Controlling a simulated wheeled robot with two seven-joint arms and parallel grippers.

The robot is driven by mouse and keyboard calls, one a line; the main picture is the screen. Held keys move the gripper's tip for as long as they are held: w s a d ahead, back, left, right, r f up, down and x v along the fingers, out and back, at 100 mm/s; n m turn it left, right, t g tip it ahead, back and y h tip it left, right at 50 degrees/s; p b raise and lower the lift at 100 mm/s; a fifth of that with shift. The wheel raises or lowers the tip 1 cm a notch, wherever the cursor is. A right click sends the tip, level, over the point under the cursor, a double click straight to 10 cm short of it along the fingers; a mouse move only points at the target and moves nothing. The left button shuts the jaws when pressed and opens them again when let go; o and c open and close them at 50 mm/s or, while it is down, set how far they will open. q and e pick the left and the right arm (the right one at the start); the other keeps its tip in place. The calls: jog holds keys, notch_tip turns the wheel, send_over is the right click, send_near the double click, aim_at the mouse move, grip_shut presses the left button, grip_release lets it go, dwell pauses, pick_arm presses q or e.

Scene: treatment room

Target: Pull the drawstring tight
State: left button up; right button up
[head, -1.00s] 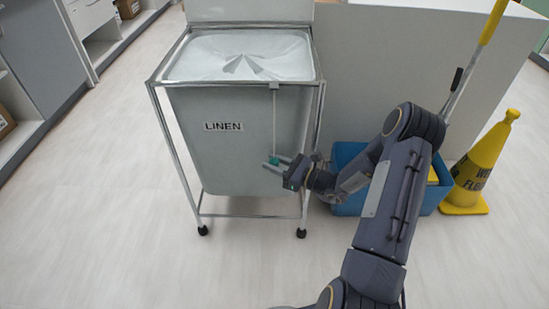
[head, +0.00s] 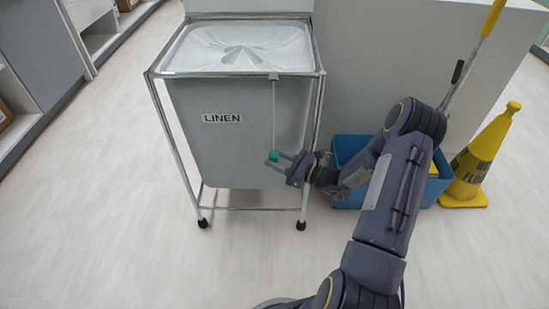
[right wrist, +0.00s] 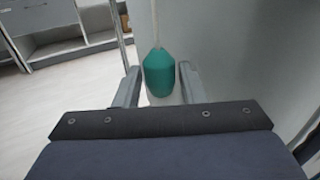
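The linen bag (head: 238,48) sits in a wheeled metal frame, its pale top gathered into folds around the middle. Its drawstring (head: 274,110) hangs straight down the front from a small grey fitting (head: 274,77) at the rim. A green toggle (head: 274,155) is at the cord's lower end; in the right wrist view the toggle (right wrist: 159,73) hangs between the fingers. My right gripper (head: 275,159) is open around the toggle, with a gap on each side in the right wrist view (right wrist: 157,86). My left gripper is not in view.
A LINEN label (head: 222,118) is on the hamper front. A blue bucket (head: 345,150) and a yellow wet-floor cone (head: 475,160) stand to the right, beside a pale wall block (head: 385,55). The floor (head: 90,220) at front left is clear.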

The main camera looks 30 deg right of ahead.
jog(key=p+v, duration=0.1)
jog(key=v, duration=0.6)
jog(key=shift+p, duration=0.3)
jog(key=shift+w, duration=0.1)
